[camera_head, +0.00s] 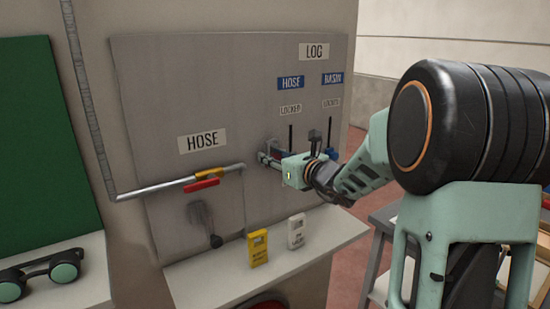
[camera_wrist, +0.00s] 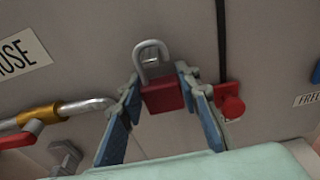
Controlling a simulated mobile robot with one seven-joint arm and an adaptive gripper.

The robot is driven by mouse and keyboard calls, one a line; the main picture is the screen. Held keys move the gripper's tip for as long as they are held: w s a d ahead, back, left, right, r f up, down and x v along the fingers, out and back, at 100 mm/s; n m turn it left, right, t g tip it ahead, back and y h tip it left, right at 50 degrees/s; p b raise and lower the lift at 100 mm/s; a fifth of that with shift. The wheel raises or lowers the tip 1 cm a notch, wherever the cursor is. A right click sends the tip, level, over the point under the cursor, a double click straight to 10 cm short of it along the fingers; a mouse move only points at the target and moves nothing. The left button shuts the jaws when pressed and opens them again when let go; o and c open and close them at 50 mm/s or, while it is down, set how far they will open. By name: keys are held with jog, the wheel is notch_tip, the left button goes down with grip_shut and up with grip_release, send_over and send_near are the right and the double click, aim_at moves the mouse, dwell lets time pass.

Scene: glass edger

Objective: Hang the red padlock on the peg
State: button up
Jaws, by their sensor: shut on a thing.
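The red padlock (camera_wrist: 162,95) is between the fingertips of my gripper (camera_wrist: 160,92) in the wrist view, its grey shackle (camera_wrist: 150,46) pointing up. The shackle looks open on its right side. A small pale piece (camera_wrist: 151,62) shows inside the shackle loop; I cannot tell whether it is the peg or whether the shackle is around it. In the head view my gripper (camera_head: 268,157) is close to the grey panel, right of the pipe end, and largely hides the padlock. My gripper is shut on the padlock.
A red knob (camera_wrist: 230,103) below a black strip is close right of my fingers. Left are the HOSE label (camera_head: 202,141) and a pipe with a yellow-and-red valve (camera_head: 205,179). Yellow (camera_head: 258,248) and white (camera_head: 296,232) tags stand on the ledge (camera_head: 215,275) below.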

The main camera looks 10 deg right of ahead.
jog(key=shift+w+a+r, duration=0.15)
jog(key=shift+a+r, duration=0.1)
jog(key=shift+a, duration=0.1)
jog(key=o, duration=1)
jog(key=shift+o, duration=1.4)
jog(key=shift+w+a+f, duration=0.2)
jog(key=shift+w+f, duration=0.2)
jog(key=shift+w, duration=0.05)
jog(key=shift+s+d+f, duration=0.1)
jog(key=shift+d+f, duration=0.05)
